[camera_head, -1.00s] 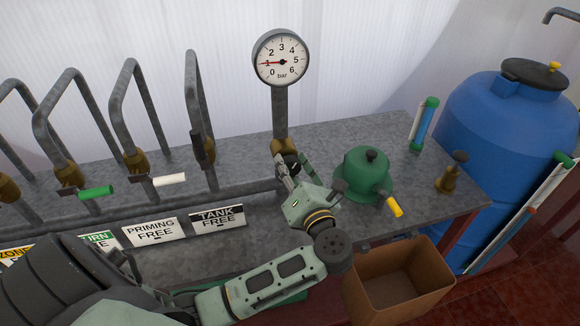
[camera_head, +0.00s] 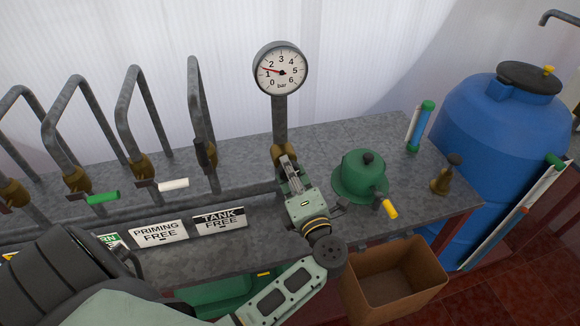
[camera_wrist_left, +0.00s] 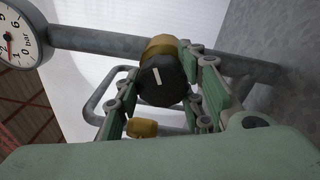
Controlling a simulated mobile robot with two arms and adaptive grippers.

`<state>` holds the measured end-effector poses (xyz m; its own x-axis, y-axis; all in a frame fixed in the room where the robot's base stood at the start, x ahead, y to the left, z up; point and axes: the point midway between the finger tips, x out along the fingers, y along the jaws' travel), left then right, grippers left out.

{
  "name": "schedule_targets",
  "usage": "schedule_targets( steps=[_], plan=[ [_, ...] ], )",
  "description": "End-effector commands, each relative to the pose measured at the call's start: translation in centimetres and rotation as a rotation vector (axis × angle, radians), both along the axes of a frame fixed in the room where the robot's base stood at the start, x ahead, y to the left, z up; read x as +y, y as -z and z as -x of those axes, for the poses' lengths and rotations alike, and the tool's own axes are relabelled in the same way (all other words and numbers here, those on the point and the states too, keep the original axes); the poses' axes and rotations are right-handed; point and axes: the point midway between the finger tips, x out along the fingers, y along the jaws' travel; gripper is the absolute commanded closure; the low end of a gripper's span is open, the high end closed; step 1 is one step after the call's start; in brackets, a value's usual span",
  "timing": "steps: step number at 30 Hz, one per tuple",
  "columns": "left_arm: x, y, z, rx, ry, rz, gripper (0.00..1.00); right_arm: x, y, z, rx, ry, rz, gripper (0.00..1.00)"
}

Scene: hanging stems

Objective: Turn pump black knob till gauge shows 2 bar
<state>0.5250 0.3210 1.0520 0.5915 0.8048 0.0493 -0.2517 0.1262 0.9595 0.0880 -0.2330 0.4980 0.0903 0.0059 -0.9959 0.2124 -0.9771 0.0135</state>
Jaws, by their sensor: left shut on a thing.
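The round white gauge (camera_head: 281,70) stands on a grey pipe; its red needle points between 1 and 2 bar. The gauge also shows partly in the left wrist view (camera_wrist_left: 18,32). The black knob (camera_wrist_left: 163,82) with a white mark sits on a brass valve body (camera_wrist_left: 161,46) in the left wrist view. My left gripper (camera_head: 287,163) reaches the valve below the gauge and hides the knob in the head view. In the left wrist view its fingers (camera_wrist_left: 160,98) are on both sides of the knob, shut on it. My right gripper is not in view.
A green pump-like body (camera_head: 360,172) with a yellow-tipped handle stands right of my gripper. Lever valves, bent pipes and signs, including TANK FREE (camera_head: 219,219), are to the left. An open brown box (camera_head: 395,285) is in front; a blue tank (camera_head: 497,135) stands right.

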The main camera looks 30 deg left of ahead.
Motion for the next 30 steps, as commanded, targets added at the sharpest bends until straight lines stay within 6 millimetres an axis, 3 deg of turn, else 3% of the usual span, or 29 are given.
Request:
schedule_targets(
  steps=[9, 25, 26, 30],
  plan=[
    [0.04, -0.57, -0.15, 0.09, -0.001, -0.089, 0.9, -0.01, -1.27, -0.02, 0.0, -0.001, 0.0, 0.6],
    [0.01, -0.63, -0.22, 0.107, 0.0, -0.108, 0.9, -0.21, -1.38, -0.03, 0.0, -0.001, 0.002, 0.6],
    [0.0, -0.64, -0.23, 0.107, 0.0, -0.108, 0.63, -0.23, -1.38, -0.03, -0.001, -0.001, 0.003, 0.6],
    [-0.01, -0.58, -0.22, 0.107, 0.001, -0.108, 0.51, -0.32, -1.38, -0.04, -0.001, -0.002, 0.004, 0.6]
  ],
)
